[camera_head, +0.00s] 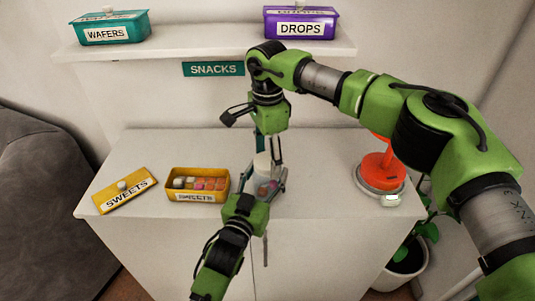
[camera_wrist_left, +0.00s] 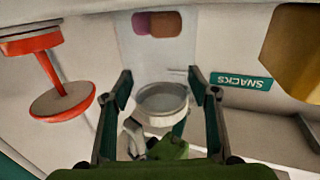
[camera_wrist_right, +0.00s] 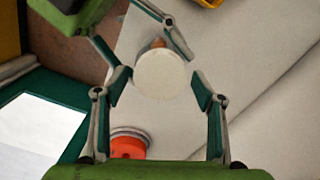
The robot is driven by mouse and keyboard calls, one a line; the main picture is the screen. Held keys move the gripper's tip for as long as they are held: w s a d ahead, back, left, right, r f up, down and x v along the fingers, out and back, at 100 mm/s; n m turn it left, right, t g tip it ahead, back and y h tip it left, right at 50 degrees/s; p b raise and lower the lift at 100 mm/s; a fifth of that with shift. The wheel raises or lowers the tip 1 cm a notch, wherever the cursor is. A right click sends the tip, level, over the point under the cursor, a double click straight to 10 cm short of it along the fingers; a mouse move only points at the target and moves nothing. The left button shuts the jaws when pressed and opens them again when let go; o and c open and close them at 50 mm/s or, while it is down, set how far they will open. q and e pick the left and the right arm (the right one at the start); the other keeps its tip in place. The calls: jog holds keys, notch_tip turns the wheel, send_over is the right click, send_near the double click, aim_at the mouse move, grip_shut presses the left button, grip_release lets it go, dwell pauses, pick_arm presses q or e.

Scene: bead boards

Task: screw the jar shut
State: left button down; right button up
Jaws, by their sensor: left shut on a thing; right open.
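The clear jar (camera_head: 264,187) holds pink and orange sweets and stands on the white cabinet. My left gripper (camera_head: 266,188) is shut around the jar's body. In the left wrist view the jar (camera_wrist_left: 160,55) appears upside down, its rim between the fingers. A round white lid (camera_head: 262,160) is at the top of the jar and covers its mouth in the right wrist view (camera_wrist_right: 160,74). I cannot tell how tightly it sits. My right gripper (camera_head: 268,156) is open above the lid, with its fingers apart on either side in the right wrist view (camera_wrist_right: 158,97).
A yellow sweets box (camera_head: 198,170) stands open left of the jar, its lid (camera_head: 124,190) beside it. An orange object on a grey round base (camera_head: 380,172) stands at the right. A teal wafers box (camera_head: 110,27) and purple drops box (camera_head: 300,22) sit on the shelf.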

jog(key=c, duration=1.2)
jog(key=m, duration=1)
jog(key=shift+m, duration=0.4)
jog(key=m, duration=0.5)
jog(key=shift+m, duration=0.4)
jog(key=m, duration=0.4)
jog(key=shift+m, duration=0.3)
jog(key=o, duration=1.3)
jog(key=shift+c, duration=0.2)
